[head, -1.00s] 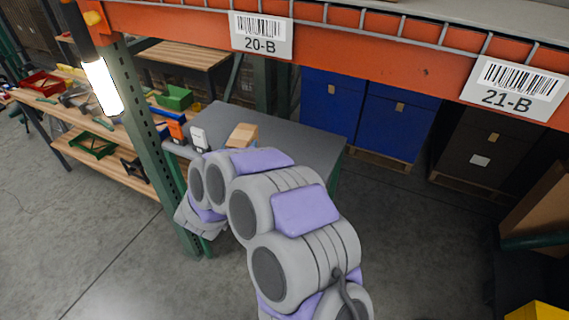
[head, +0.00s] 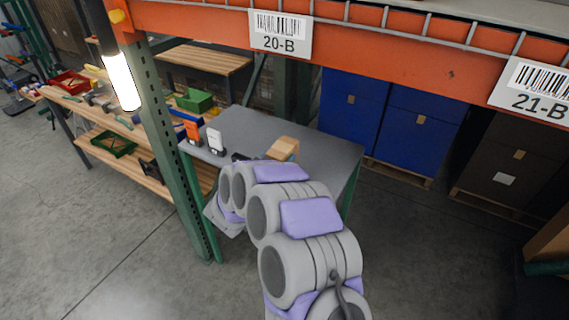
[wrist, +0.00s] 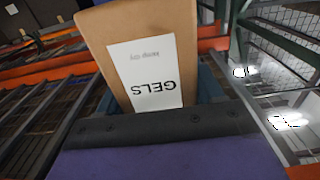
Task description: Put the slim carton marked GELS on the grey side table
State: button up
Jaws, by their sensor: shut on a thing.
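The slim brown carton with a white GELS label (wrist: 150,70) fills the middle of the wrist view, its label upside down. My gripper (wrist: 160,100) is shut on it, with a blue-teal finger partly showing at each side. In the head view, a brown carton (head: 283,148), which looks like the same one, shows beyond my arm over the grey side table (head: 325,165). My gripper is mostly hidden behind my arm there. I cannot tell whether the carton touches the tabletop.
A white item (head: 215,141) and an orange item (head: 193,130) stand at the table's left edge. A green rack post (head: 170,150) rises to the left, and an orange beam (head: 400,55) crosses above. Blue totes (head: 420,120) stand behind. The table's right part looks clear.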

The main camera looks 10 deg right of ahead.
jog(key=x, duration=0.3)
jog(key=shift+d+f, duration=0.25)
jog(key=shift+d, duration=0.2)
jog(key=shift+w+d+b, duration=0.1)
jog(key=shift+w+b, duration=0.2)
jog(key=shift+w, duration=0.05)
jog(key=f, duration=0.1)
jog(key=a+f+b, duration=0.1)
jog(key=f, duration=0.1)
jog(key=shift+a+f, duration=0.1)
jog(key=shift+a, duration=0.15)
jog(key=shift+f, duration=0.25)
jog(key=shift+d+r, duration=0.15)
jog(key=shift+d, duration=0.5)
jog(key=o, duration=0.9)
jog(key=shift+f, duration=0.2)
jog(key=o, duration=0.4)
jog(key=shift+a, duration=0.55)
jog(key=shift+c, duration=0.2)
jog(key=shift+d, duration=0.15)
